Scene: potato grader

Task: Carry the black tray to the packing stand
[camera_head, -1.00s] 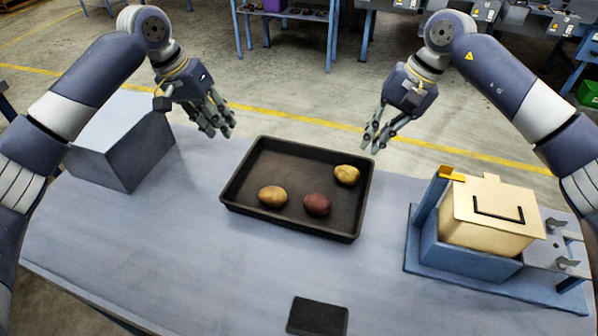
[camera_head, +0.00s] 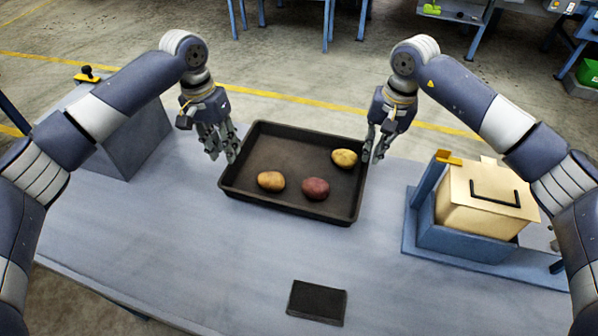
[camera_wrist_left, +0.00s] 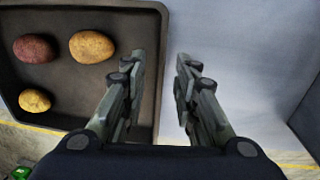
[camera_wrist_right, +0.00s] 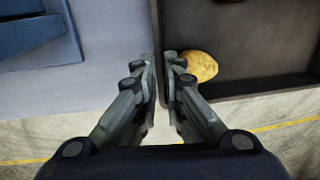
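The black tray (camera_head: 290,207) lies flat on the grey table and holds two yellowish potatoes (camera_head: 344,158) (camera_head: 271,181) and one reddish potato (camera_head: 315,188). My left gripper (camera_head: 222,158) is at the tray's left side. In the left wrist view its fingers (camera_wrist_left: 158,80) are apart, with the tray's side wall between them. My right gripper (camera_head: 373,156) is at the right side. In the right wrist view its fingers (camera_wrist_right: 160,72) are close together on the tray's side wall. I cannot tell which thing is the packing stand.
A blue fixture (camera_head: 466,243) with a tan box (camera_head: 487,200) stands to the right of the tray. A grey block (camera_head: 128,145) stands at the left. A dark flat pad (camera_head: 317,302) lies in front. Bare floor and blue stands (camera_head: 328,20) are behind the table.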

